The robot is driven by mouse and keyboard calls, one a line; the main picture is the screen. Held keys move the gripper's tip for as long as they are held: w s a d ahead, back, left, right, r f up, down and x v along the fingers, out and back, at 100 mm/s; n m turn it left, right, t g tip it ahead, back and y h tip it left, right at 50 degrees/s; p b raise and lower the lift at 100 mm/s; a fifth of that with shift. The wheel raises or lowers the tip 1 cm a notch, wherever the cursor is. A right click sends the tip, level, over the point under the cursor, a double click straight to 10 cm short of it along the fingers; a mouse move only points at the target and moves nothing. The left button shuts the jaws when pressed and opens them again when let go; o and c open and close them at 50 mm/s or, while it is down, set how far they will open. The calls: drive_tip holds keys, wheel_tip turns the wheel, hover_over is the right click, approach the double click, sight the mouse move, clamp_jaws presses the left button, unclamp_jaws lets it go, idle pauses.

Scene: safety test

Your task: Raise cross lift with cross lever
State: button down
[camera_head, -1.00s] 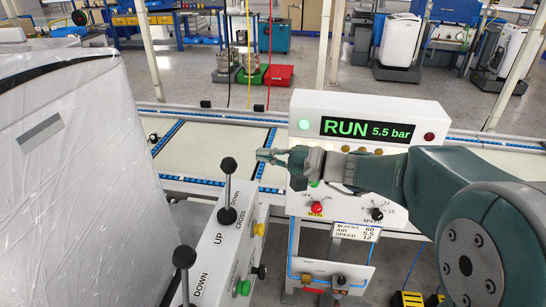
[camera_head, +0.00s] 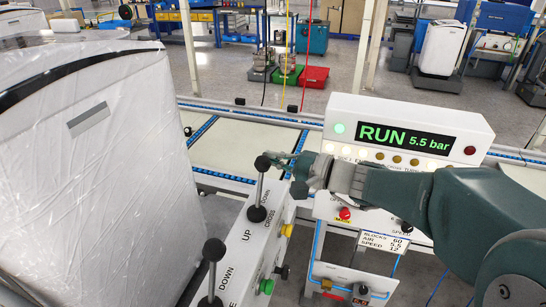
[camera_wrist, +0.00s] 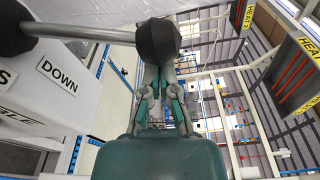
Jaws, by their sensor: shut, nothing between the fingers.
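The cross lever (camera_head: 260,188) is a metal rod with a black ball knob on a white sloped panel (camera_head: 240,252), beside the labels CROSS, UP and DOWN. It stands nearly upright, tilted slightly right at the top. My gripper (camera_head: 276,159) is at the knob from the right, its fingers shut. In the wrist view the knob (camera_wrist: 158,42) covers the ends of my gripper's fingers (camera_wrist: 160,85), so I cannot tell whether they touch. The rod (camera_wrist: 85,32) runs left from the knob. I cannot pick out the cross lift for certain.
A second black-knobbed lever (camera_head: 214,252) stands nearer on the same panel. A large white wrapped box (camera_head: 110,170) fills the left. A control box (camera_head: 400,115) reading RUN 5.5 bar stands right, behind my arm. A conveyor (camera_head: 235,150) runs behind.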

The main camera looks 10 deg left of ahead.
drive_tip(key=shift+s+r+n, duration=0.2)
drive_tip(key=shift+s+n, duration=0.05)
drive_tip(key=shift+n, duration=0.15)
